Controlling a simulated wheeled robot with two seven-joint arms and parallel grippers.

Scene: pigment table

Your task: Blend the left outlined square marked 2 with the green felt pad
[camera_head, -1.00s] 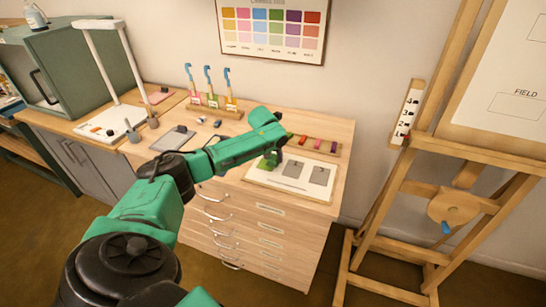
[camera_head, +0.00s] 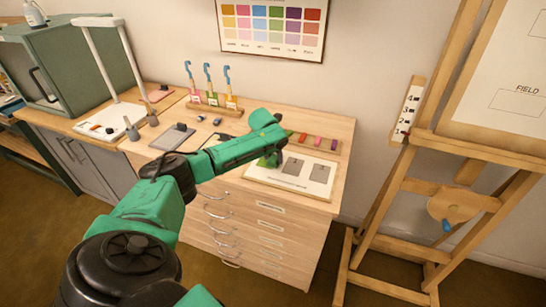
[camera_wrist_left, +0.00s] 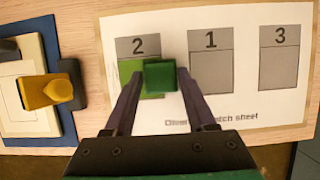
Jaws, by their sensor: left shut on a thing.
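The white swatch sheet (camera_head: 316,191) lies on the wooden drawer cabinet top. In the left wrist view, it carries three outlined squares: the left one marked 2 (camera_wrist_left: 138,47), the middle one marked 1 (camera_wrist_left: 212,72) and the right one marked 3 (camera_wrist_left: 279,70). My left gripper (camera_wrist_left: 158,92) is shut on the green felt pad (camera_wrist_left: 160,75), over the right part of square 2. I cannot tell if the pad touches the sheet. The left gripper (camera_head: 271,158) also shows in the head view.
A yellow-handled thing (camera_wrist_left: 45,91) on a pale square base sits left of the sheet. A row of coloured sticks (camera_head: 317,141) lies behind the sheet. A rack with blue-topped tools (camera_head: 214,104) stands further left. A wooden easel (camera_head: 400,200) stands to the right.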

